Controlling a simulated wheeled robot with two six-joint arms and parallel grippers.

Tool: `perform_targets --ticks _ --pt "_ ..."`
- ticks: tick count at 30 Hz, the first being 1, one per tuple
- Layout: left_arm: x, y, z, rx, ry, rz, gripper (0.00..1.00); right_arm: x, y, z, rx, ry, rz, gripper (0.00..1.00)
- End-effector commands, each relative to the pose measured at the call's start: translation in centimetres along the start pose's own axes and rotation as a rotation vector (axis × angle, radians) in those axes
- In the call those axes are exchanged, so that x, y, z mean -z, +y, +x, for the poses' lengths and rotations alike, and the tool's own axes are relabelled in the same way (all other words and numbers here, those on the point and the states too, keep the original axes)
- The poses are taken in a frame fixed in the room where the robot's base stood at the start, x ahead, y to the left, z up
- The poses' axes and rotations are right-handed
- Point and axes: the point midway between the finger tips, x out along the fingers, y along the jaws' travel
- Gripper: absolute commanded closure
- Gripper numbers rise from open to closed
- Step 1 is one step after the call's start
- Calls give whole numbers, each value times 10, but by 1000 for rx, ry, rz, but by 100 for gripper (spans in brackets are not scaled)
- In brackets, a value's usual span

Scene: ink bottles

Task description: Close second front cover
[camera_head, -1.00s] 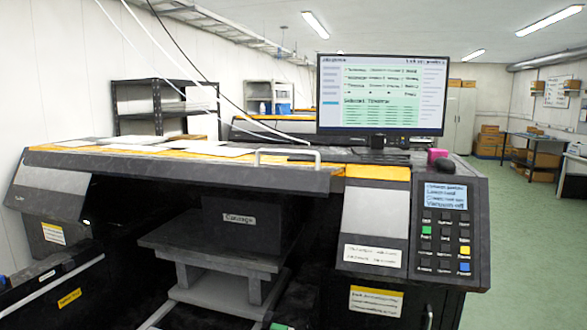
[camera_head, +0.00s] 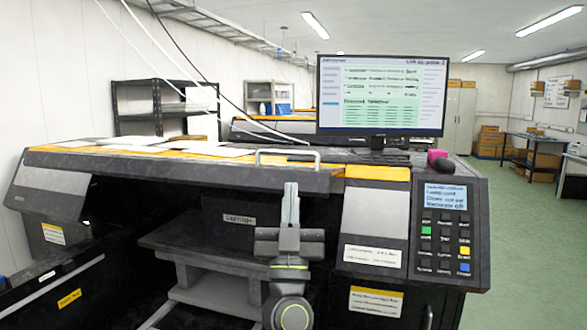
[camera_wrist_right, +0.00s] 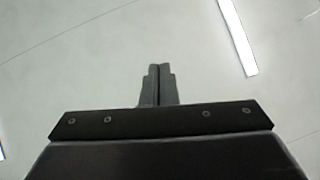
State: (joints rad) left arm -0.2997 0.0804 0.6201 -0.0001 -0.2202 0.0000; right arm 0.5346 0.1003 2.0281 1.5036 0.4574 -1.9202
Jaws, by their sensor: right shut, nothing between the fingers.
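A large black and grey printer fills the head view, with an open front bay. Its front top cover (camera_head: 200,168) is a dark panel with an orange edge and a pale bar handle (camera_head: 288,152). My right gripper (camera_head: 290,190) is upright in front of the bay, with its fingers pointing up below the handle. It is shut and empty; I cannot tell its exact distance to the cover's edge. In the right wrist view its closed fingers (camera_wrist_right: 158,84) show against the ceiling. My left gripper is not in view.
A control panel (camera_head: 441,235) with coloured buttons is at the printer's right. A monitor (camera_head: 381,95), a black mouse (camera_head: 453,167) and a pink object (camera_head: 437,156) are on top. A grey platform (camera_head: 205,245) sits inside the bay. Green floor (camera_head: 530,240) is clear at right.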

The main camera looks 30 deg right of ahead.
Motion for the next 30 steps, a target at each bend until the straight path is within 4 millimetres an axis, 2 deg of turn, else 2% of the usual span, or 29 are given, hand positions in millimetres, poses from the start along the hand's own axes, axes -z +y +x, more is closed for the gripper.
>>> perform_targets --ticks 1,6,12,16,21,26,30 --pt "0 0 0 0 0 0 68 0 3 13 -61 -26 -2 100" --pt "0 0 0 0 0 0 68 -12 13 46 -230 -196 -32 100" --pt "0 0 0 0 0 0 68 -29 4 71 -302 -475 -82 100" --pt "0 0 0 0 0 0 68 -36 -9 79 -279 -639 -118 100" --pt "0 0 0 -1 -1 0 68 -40 -21 81 -235 -763 -152 100" --pt "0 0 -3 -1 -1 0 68 -44 -23 86 -222 -791 -165 100" --pt "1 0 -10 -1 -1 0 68 -56 -17 100 -225 -791 -168 100"
